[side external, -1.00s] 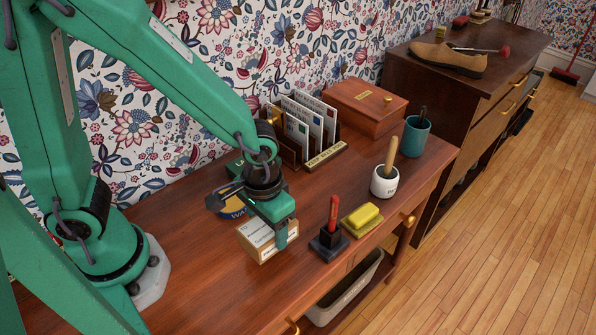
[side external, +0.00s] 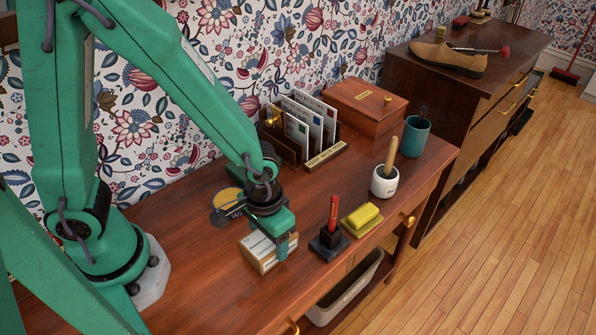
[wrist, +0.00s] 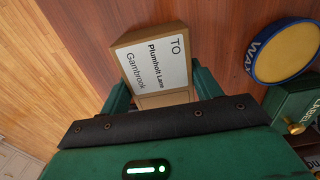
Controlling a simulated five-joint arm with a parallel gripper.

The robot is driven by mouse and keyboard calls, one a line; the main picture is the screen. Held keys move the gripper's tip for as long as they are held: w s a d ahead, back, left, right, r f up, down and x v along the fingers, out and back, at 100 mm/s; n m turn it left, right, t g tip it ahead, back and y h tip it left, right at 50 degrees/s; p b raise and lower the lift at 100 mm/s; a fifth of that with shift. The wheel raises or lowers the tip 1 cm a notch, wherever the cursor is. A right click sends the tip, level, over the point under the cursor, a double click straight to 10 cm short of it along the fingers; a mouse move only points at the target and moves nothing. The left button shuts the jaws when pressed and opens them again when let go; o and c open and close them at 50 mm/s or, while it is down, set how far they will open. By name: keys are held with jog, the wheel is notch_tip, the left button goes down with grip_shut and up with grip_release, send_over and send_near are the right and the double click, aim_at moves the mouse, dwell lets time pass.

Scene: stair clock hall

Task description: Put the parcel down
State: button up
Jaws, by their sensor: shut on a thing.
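The parcel (side external: 262,254) is a small tan box with a white label, low over the wooden desk in front of my arm. My gripper (side external: 272,238) is shut on it from above, one finger on its near right side. The gap between the parcel's underside and the desk is too small to tell if they touch. In the wrist view the parcel (wrist: 158,62) shows its label, "TO Plumholt Lane Gambrook", between the two green fingers (wrist: 160,93). The far finger is hidden in the side view.
A round wax tin (side external: 228,196) lies behind my gripper. A red-handled stamp on a dark block (side external: 328,242), a yellow sponge (side external: 362,216), a white pot (side external: 384,184) and a letter rack (side external: 305,130) stand to the right. The desk (side external: 205,285) is bare at front left.

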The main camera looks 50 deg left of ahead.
jog(key=shift+f, duration=0.1)
jog(key=o, duration=1.1)
jog(key=shift+r, duration=6.1)
jog(key=shift+s+a+r+t, duration=0.5)
jog(key=shift+a+r+t, duration=0.45)
jog(key=shift+a+r, duration=1.15)
jog(key=shift+s+a+r+t, duration=0.75)
jog(key=shift+a+r, duration=0.75)
jog(key=shift+a, duration=1.15)
jog(key=shift+s+a+r+t, duration=0.3)
jog(key=shift+a+r+t, duration=0.8)
jog(key=shift+a+r, duration=1)
